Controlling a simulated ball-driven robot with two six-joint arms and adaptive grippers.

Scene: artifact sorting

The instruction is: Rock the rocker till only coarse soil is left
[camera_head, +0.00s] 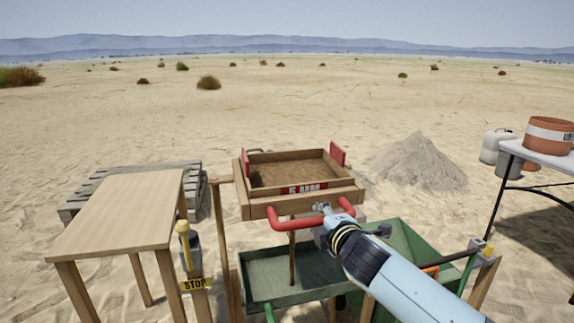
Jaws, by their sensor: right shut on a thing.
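The rocker (245,197) is a wooden sieve box on posts in the middle of the head view. It has red plates at its back corners and a red handle (285,224) along its front. Brown soil (290,172) lies inside, with a darker patch at the left; its coarseness is too small to tell. My right gripper (325,210) is shut on the red handle near its right end. The arm hides part of the handle and the box below. My left gripper is not in view.
A green tray (262,285) stands under the rocker. A wooden table (125,212) is at left, before a pallet (75,203). A post with a STOP label (194,284) stands between. A sand pile (418,162) lies behind right. A table at right holds a terracotta pot (548,134).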

